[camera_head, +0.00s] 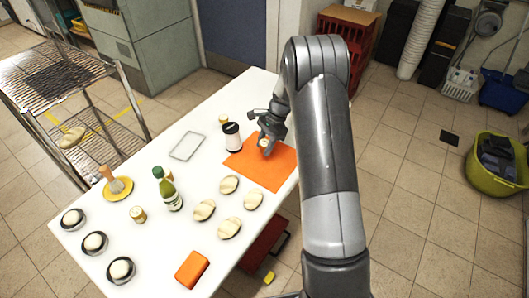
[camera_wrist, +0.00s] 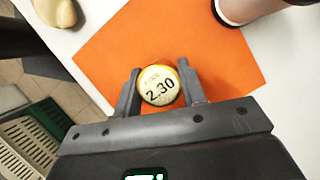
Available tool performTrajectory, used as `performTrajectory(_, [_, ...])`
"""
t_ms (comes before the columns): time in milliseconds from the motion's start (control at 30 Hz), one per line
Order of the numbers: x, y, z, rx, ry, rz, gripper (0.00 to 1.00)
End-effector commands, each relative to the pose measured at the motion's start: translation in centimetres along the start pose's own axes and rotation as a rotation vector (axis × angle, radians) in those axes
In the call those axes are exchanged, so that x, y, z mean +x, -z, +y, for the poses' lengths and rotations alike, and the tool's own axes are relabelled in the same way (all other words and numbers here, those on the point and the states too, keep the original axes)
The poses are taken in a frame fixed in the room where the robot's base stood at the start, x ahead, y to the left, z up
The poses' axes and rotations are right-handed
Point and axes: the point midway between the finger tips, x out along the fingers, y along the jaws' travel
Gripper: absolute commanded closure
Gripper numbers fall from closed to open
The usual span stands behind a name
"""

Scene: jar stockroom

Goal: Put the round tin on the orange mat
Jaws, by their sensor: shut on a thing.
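The round tin (camera_wrist: 158,86) has a pale lid with a gold rim and the marking 2.30. My gripper (camera_wrist: 160,90) is shut on it, one finger on each side. In the wrist view the tin shows over the orange mat (camera_wrist: 200,45); I cannot tell whether it touches the mat. In the head view my gripper (camera_head: 268,140) is above the orange mat (camera_head: 262,172), near its back part, with the tin (camera_head: 264,142) partly hidden between the fingers.
A white jar with a black lid (camera_head: 232,138) stands at the mat's left edge. Pale oval items (camera_head: 229,184) lie in front of the mat. A green bottle (camera_head: 168,190), a clear tray (camera_head: 187,146) and black bowls (camera_head: 95,243) stand further left on the white table (camera_head: 150,243).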

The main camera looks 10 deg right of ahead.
Motion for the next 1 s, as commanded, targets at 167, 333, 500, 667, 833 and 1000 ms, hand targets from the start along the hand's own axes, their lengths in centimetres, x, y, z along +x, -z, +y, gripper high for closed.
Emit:
performTrajectory(167, [1.5,0.5,-0.1,0.002,-0.002,-0.001,0.85])
performTrajectory(333, [3.6,1.4,-0.1,0.002,-0.001,-0.001,0.85])
performTrajectory(500, [3.8,1.5,-0.1,0.001,0.001,0.0,0.85])
performTrajectory(667, [3.9,1.6,-0.1,0.001,0.0,0.0,0.85])
performTrajectory(833, [4.0,1.6,-0.1,0.001,0.001,0.0,0.52])
performTrajectory(1000, [4.0,1.6,-0.1,0.001,0.0,0.0,0.41])
